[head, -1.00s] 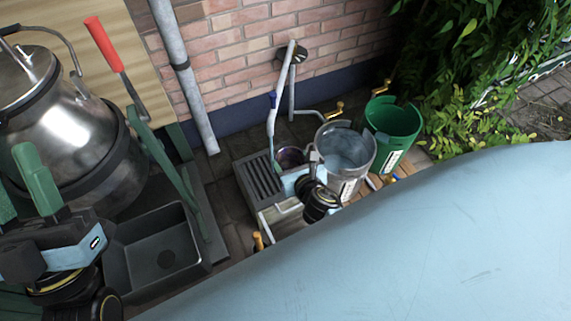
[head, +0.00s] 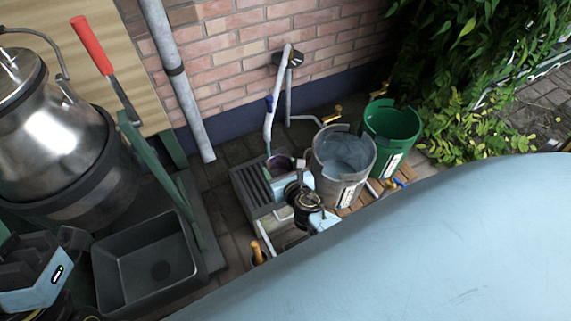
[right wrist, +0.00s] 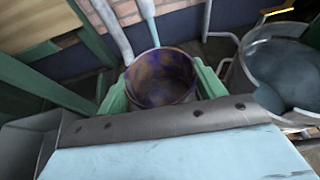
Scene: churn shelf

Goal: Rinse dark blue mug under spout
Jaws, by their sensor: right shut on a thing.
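The dark blue mug (right wrist: 160,78) is between the green fingers of my right gripper (right wrist: 158,88) in the right wrist view. The gripper is shut on it. Its open mouth faces the camera, and the inside looks purple-blue with brownish patches. In the head view the mug (head: 279,163) shows small, partly hidden by my right gripper (head: 288,166), at the slatted drain's far end. The pale spout pipe (head: 276,90) with a blue part stands just behind it. I cannot tell whether the mug is directly under its outlet. My left gripper (head: 30,262) is at the left edge, its fingertips unclear.
A grey bucket (head: 343,165) and a green bucket (head: 390,125) stand close right of the mug. The slatted drain (head: 252,188) lies left of it. A dark basin (head: 145,265), a metal churn (head: 55,135) and a red-handled lever (head: 92,45) are at the left.

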